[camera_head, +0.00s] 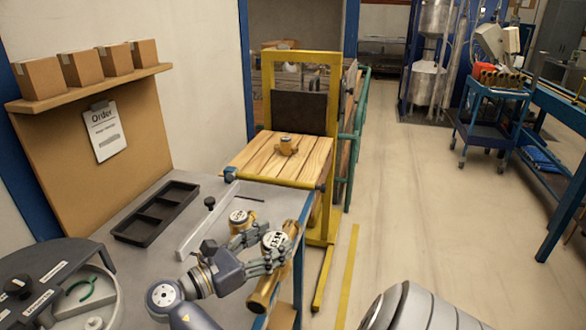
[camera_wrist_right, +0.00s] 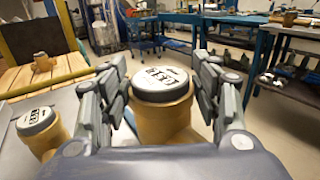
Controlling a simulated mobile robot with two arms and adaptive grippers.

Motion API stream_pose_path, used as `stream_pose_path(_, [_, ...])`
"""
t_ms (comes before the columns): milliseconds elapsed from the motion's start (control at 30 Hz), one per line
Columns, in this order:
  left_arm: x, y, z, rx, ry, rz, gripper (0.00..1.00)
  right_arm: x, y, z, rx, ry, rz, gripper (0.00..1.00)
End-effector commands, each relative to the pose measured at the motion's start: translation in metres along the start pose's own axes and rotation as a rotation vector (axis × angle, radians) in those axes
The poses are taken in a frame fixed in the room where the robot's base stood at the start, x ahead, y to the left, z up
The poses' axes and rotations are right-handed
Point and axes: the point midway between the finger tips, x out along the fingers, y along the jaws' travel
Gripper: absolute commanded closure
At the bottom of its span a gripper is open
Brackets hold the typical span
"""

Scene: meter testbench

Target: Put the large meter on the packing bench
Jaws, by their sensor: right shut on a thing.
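My right gripper (camera_head: 262,258) is shut on the large meter (camera_head: 264,288), a brass body with a round white-faced top. The meter is at the right edge of the grey packing bench (camera_head: 165,262); whether it touches the bench is unclear. In the right wrist view the large meter (camera_wrist_right: 160,118) stands between the two fingers (camera_wrist_right: 160,95), dial up. A smaller brass meter (camera_head: 240,218) with a white dial sits on the bench beside the gripper, and it also shows in the wrist view (camera_wrist_right: 40,130). My left gripper is not in view.
A black compartment tray (camera_head: 124,232) and a grey strip with a black knob (camera_head: 200,232) lie on the bench. A round grey device (camera_head: 48,272) stands front left. Behind is a yellow-framed stacker with a wooden pallet (camera_head: 258,158) bearing another meter (camera_head: 287,147).

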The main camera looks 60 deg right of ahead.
Motion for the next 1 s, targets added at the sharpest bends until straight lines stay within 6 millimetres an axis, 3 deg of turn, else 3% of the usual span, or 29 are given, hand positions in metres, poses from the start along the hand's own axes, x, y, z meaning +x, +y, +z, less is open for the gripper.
stream_pose_path(200, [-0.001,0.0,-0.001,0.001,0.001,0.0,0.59,-0.028,0.03,0.001,0.006,-0.006,0.0,1.0])
stream_pose_path(400, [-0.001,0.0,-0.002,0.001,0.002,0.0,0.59,-0.045,0.048,-0.002,0.007,-0.005,-0.001,1.0])
stream_pose_path(600, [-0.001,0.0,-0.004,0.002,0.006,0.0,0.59,-0.05,0.053,-0.004,0.006,-0.006,-0.001,1.0])
stream_pose_path(1000, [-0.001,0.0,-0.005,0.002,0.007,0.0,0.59,-0.05,0.053,-0.038,0.008,-0.007,-0.001,1.0])
